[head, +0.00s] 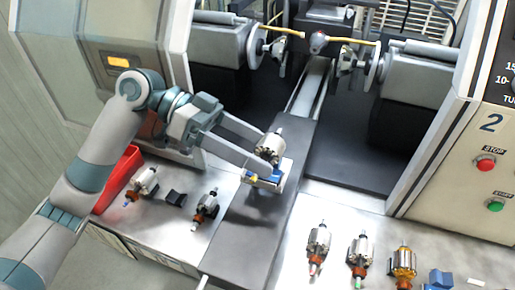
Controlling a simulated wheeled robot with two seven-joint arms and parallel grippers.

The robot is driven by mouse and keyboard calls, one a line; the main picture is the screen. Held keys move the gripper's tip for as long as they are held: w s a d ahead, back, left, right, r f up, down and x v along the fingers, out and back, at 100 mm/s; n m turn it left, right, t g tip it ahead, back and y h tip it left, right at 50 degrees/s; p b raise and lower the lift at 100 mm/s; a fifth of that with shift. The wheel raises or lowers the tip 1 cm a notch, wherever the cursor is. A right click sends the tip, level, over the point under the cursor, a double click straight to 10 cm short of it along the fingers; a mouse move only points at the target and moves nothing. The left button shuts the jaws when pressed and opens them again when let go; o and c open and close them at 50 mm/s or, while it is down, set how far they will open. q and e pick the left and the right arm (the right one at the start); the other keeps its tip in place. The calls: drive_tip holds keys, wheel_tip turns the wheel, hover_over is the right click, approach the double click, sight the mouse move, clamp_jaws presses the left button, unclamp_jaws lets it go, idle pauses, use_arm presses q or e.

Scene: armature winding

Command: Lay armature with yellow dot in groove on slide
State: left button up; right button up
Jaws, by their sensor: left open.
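An armature (270,147) with a silver core stands over the holder (272,178) on the dark slide (251,212), its shaft tilted. A small yellow spot (252,177) shows at its near lower end, against the blue and white holder. My left gripper (259,156) is open, with its fingers around the armature on either side. The finger and the armature's body hide the groove, so I cannot tell how fully the shaft sits in it. My right gripper is not in view.
Two armatures (146,183) (207,206) and a black block (175,198) lie left of the slide, near a red bin (118,178). Several armatures (319,246) and a blue block (438,279) are at the right. The winding machine (318,42) stands at the back.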

use_arm(q)
drive_tip(key=shift+a+f, duration=0.1)
drive_tip(key=shift+f, duration=0.3)
drive_tip(key=shift+r+p, duration=0.55)
drive_tip(key=shift+r, duration=0.05)
wheel_tip(320, 180, up, 4)
drive_tip(key=shift+w+f+p, duration=0.1)
drive_tip(key=shift+f+p, duration=0.1)
drive_tip(key=shift+p, duration=1.05)
drive_tip(key=s+d+r+p, duration=0.6)
drive_tip(key=d+r+p, duration=0.1)
drive_tip(key=d, duration=0.3)
drive_tip(key=shift+d, duration=0.2)
drive_tip(key=shift+w, duration=0.1)
drive_tip(key=shift+a, duration=0.15)
